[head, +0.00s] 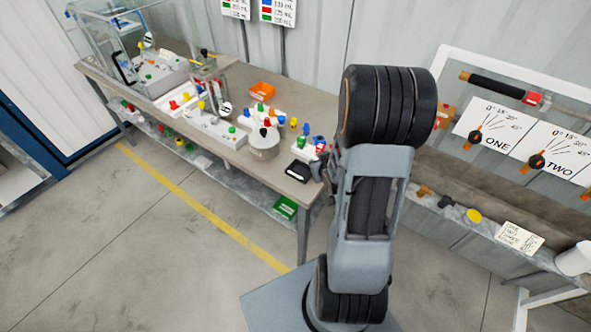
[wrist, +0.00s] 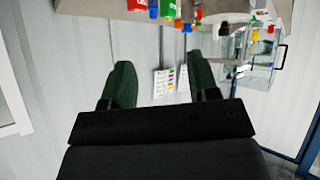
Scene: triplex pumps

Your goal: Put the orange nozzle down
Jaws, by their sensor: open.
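My gripper (wrist: 161,82) is open in the wrist view, its two dark green fingers wide apart with nothing between them. In the head view it is mostly hidden behind my own arm. A small orange piece (head: 425,191) lies on the ledge at right; I cannot tell whether it is the orange nozzle. No orange nozzle is held in the fingers. The workbench (head: 240,160) stands left of my arm, and its edge (wrist: 230,14) shows upside down at the top of the wrist view.
An orange tray (head: 262,90), a round grey container (head: 264,148) and several coloured knobs crowd the bench. A black box (head: 299,171) sits near its front. A green bin (head: 285,207) is on the lower shelf. Angle panels (head: 493,130) stand at right. The floor at left is clear.

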